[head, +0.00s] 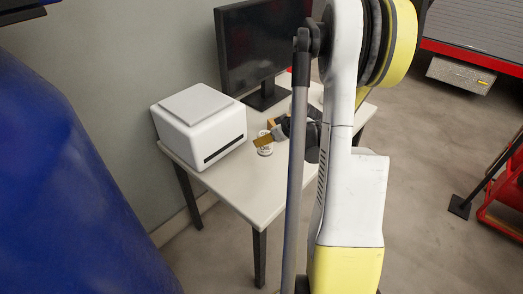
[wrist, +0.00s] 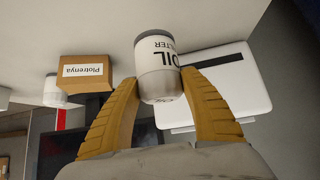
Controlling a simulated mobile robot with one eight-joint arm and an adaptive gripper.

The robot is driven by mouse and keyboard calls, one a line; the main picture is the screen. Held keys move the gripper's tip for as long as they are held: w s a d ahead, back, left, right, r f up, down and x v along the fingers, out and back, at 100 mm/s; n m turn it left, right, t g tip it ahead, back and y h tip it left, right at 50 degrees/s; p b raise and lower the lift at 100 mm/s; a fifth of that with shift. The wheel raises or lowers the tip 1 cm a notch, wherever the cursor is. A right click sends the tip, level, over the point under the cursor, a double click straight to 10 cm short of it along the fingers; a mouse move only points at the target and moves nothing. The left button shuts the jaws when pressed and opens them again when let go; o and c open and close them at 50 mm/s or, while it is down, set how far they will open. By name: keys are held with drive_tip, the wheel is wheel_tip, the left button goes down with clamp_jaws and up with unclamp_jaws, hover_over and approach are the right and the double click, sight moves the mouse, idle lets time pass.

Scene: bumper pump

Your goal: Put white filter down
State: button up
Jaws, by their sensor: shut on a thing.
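The white filter (wrist: 156,55) is a white cylinder with a grey band and dark "OIL FILTER" lettering, upside down in the wrist view. My gripper (wrist: 162,82) has its two yellow-brown fingers shut on its sides. In the head view the filter (head: 264,151) shows small over the white table (head: 250,192), below my gripper (head: 266,140) and right of the white printer-like box. Its far end is at or very near the tabletop; I cannot tell whether it touches. My arm hides part of the table to the right.
The white printer-like box (head: 200,125) stands on the table's left, a black monitor (head: 262,50) at the back. The wrist view shows a brown box labelled "Plotrenya" (wrist: 84,72) and another white cylinder (wrist: 53,92). The table's front is clear.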

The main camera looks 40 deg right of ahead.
drive_tip(key=w+f+b, duration=0.1)
drive_tip(key=f, duration=0.1)
drive_tip(key=w+f+b, duration=0.1)
drive_tip(key=f, duration=0.1)
drive_tip(key=w+a+f+b, duration=0.1)
drive_tip(key=f, duration=0.1)
drive_tip(key=shift+w+f, duration=0.2)
drive_tip(key=shift+w, duration=0.15)
drive_tip(key=shift+r, duration=0.1)
drive_tip(key=o, duration=1.4)
